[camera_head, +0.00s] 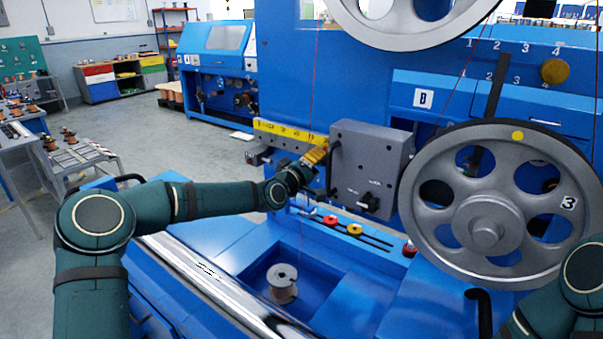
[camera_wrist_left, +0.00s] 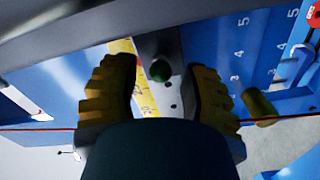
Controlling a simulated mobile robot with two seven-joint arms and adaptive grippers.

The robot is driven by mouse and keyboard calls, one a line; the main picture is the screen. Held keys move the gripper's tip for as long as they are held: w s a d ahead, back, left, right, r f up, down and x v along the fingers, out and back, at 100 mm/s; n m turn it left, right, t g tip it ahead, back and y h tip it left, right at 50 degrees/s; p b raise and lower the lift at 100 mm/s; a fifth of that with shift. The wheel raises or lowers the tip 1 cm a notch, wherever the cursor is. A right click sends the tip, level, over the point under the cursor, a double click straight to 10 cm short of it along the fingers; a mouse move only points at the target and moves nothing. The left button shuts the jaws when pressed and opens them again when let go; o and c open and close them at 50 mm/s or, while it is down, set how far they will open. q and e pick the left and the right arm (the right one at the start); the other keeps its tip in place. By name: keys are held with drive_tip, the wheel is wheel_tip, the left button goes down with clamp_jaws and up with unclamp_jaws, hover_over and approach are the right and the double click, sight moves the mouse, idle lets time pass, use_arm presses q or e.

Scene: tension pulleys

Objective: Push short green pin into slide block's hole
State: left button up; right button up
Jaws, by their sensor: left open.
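The short green pin (camera_wrist_left: 160,70) shows its round green head between my left fingers in the left wrist view. It sits at a narrow grey block (camera_wrist_left: 160,45), which I take to be the slide block; how deep the pin is cannot be told. My left gripper (camera_wrist_left: 163,88) is open, with one yellow ribbed finger on each side of the pin and a gap to both. In the head view the left gripper (camera_head: 316,155) is at the yellow scale's right end, beside the large grey box, and hides the pin and block. My right gripper is out of view.
The yellow numbered scale (camera_head: 280,131) runs left of the large grey box (camera_head: 370,160). A big grey wheel (camera_head: 487,228) stands to the right. A thin red wire (camera_head: 313,80) hangs down near my left gripper.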

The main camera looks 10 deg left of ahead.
use_arm(q)
drive_tip(key=v, duration=1.1)
